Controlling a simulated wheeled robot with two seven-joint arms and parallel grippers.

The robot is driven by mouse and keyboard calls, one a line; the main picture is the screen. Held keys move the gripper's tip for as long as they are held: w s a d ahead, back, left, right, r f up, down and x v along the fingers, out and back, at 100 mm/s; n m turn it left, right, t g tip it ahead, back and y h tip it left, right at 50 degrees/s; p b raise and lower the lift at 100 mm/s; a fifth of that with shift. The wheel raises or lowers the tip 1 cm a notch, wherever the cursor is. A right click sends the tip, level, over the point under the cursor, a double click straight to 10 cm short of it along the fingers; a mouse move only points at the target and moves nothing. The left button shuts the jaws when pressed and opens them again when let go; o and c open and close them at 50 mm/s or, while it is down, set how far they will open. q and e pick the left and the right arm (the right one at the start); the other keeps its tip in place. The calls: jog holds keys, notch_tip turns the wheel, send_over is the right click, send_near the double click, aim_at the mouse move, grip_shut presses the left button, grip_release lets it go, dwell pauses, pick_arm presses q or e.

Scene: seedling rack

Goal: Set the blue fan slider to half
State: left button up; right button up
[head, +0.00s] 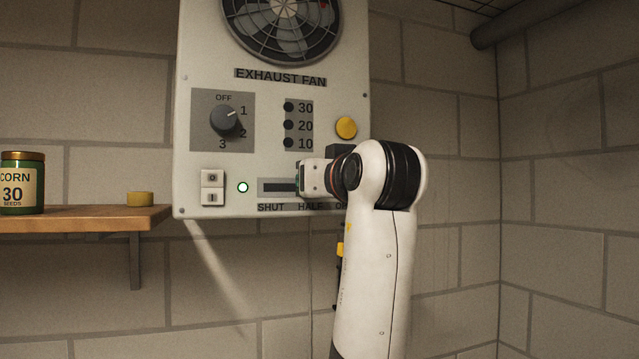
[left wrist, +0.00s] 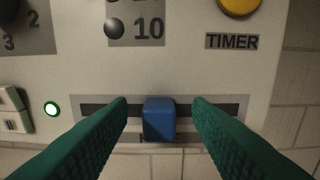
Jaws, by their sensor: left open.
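The blue fan slider (left wrist: 159,119) stands out from a dark horizontal slot (left wrist: 225,110) on the fan panel. In the left wrist view it is at about the middle of the slot. My left gripper (left wrist: 160,101) is open, with one green finger on each side of the slider and a visible gap to both. In the head view my left gripper (head: 300,179) is at the panel and hides the slider and the right part of the slot (head: 278,187). The labels SHUT and HALF show below the slot; the last label is partly covered. My right gripper is not in view.
The panel (head: 300,220) also bears a rotary dial (head: 225,119), black round indicators, a yellow timer button (head: 346,128), white switches (head: 212,187) and a lit green lamp (head: 243,187). A wooden shelf (head: 90,222) with a corn seed jar (head: 22,185) is at left.

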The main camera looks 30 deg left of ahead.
pick_arm(q)
jog(key=b+v, duration=0.4)
jog(key=v, duration=0.7)
jog(key=shift+d, duration=0.2)
